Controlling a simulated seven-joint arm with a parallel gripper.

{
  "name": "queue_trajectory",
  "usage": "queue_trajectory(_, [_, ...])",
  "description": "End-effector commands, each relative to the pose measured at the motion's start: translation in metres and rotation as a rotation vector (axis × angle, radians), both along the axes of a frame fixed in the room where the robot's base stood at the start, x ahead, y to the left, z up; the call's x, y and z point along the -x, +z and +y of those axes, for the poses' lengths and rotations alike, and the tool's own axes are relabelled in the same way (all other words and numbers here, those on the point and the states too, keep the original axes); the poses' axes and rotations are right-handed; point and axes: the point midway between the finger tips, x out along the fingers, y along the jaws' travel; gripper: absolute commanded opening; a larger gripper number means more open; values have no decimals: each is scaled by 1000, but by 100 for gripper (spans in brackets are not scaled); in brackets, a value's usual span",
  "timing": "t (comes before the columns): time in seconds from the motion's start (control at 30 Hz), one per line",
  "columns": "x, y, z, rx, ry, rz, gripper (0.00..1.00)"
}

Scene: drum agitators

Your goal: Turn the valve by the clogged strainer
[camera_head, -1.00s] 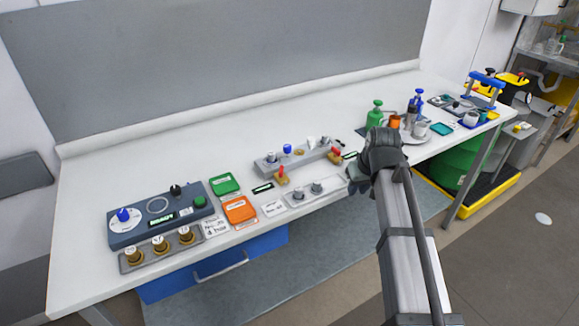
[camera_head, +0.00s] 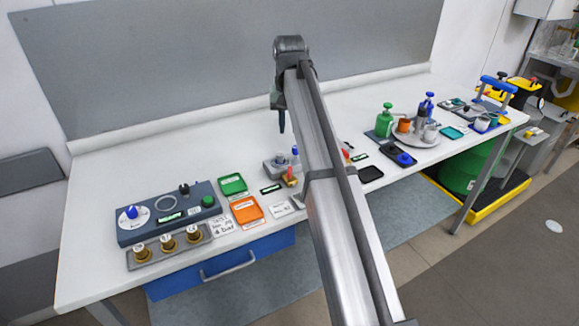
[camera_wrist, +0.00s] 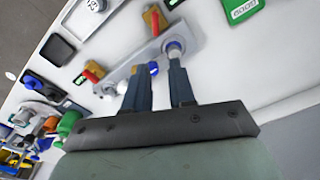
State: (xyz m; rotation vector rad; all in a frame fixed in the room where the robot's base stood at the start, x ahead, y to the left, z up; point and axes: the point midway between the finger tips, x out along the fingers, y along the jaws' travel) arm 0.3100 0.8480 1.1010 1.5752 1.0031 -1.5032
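A grey manifold (camera_head: 273,168) stands mid-bench, largely hidden by my arm in the head view; it also shows as a long bar in the wrist view (camera_wrist: 133,66). It carries a metal cylinder (camera_wrist: 173,47) and blue knobs (camera_wrist: 153,68). Two brass valves with red handles sit along its front: one at the left (camera_head: 290,179), one at the right (camera_head: 346,154). The wrist view shows both. Which strainer is clogged I cannot tell. My gripper (camera_head: 282,130) is above and behind the manifold's left part, pointing down. Its fingers (camera_wrist: 160,76) are apart, with nothing visibly held.
A control box (camera_head: 165,212), green tray (camera_head: 232,184) and orange tray (camera_head: 246,210) lie left. Small displays (camera_head: 270,189) lie near the valves. The bench's back is clear.

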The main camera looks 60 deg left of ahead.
Motion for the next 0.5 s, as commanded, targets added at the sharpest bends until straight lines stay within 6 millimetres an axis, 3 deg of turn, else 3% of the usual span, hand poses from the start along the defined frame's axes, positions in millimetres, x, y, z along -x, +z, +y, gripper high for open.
queue_trajectory(0.27, [3, -3, -13, 54, -144, 18, 24])
queue_trajectory(0.5, [3, -27, -14, 54, -149, 18, 24])
